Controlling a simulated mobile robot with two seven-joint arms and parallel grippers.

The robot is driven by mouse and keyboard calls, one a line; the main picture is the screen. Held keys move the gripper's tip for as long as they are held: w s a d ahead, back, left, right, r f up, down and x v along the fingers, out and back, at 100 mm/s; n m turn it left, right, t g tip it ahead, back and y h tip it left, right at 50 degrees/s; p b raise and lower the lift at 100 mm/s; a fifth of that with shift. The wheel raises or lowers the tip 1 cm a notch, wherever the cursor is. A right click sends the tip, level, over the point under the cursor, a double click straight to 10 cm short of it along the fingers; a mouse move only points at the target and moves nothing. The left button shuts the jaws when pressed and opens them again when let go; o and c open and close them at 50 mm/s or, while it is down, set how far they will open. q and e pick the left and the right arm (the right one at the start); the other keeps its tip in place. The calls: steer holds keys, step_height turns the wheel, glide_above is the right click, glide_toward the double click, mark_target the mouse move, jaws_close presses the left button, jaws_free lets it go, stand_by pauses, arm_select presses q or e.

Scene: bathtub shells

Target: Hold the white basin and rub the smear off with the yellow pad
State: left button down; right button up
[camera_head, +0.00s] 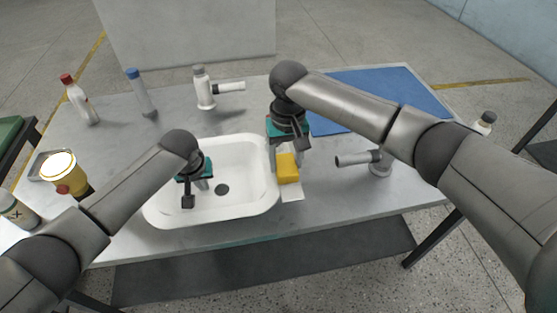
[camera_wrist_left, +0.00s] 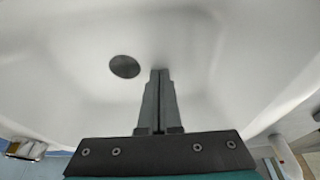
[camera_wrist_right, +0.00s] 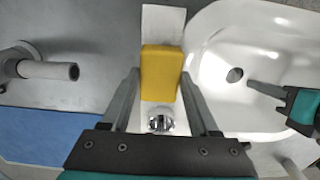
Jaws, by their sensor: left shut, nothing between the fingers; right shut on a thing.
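The white basin (camera_head: 232,211) lies in the middle of the grey table, with a dark round drain (camera_head: 222,189) in its floor. My left gripper (camera_head: 205,182) is shut and empty inside the basin, its fingers beside the drain in the left wrist view (camera_wrist_left: 159,75). The yellow pad (camera_head: 288,168) is just right of the basin's rim. My right gripper (camera_wrist_right: 160,76) is shut on the pad, a finger on each side. A white sheet (camera_head: 292,193) shows at the pad's front edge; I cannot tell whether they touch. I cannot make out a smear.
A red-capped bottle (camera_head: 80,100) and a blue-capped bottle (camera_head: 142,94) stand back left. A yellow can (camera_head: 66,174) is at the left. A blue mat (camera_head: 385,90) lies back right.

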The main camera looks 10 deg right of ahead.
mark_target(292, 174)
arm_select(q)
steer(key=shift+s+f, duration=0.1)
steer(key=shift+f, duration=0.05)
arm_select(e)
steer(key=shift+d, duration=0.5)
steer(key=shift+s+a, duration=0.6)
steer(key=shift+s, duration=0.2)
steer(key=shift+a, duration=1.35)
arm_select(q)
steer(key=shift+a, duration=0.1)
arm_select(e)
steer(key=shift+s+d+f, duration=0.1)
steer(key=shift+d, duration=1.8)
steer(key=shift+s+a, duration=0.2)
steer(key=shift+s, duration=0.5)
steer(key=shift+a, duration=1.7)
steer(key=d, duration=0.3)
steer(key=shift+d, duration=0.25)
steer(key=shift+w+d+r, duration=0.1)
steer(key=shift+r, duration=4)
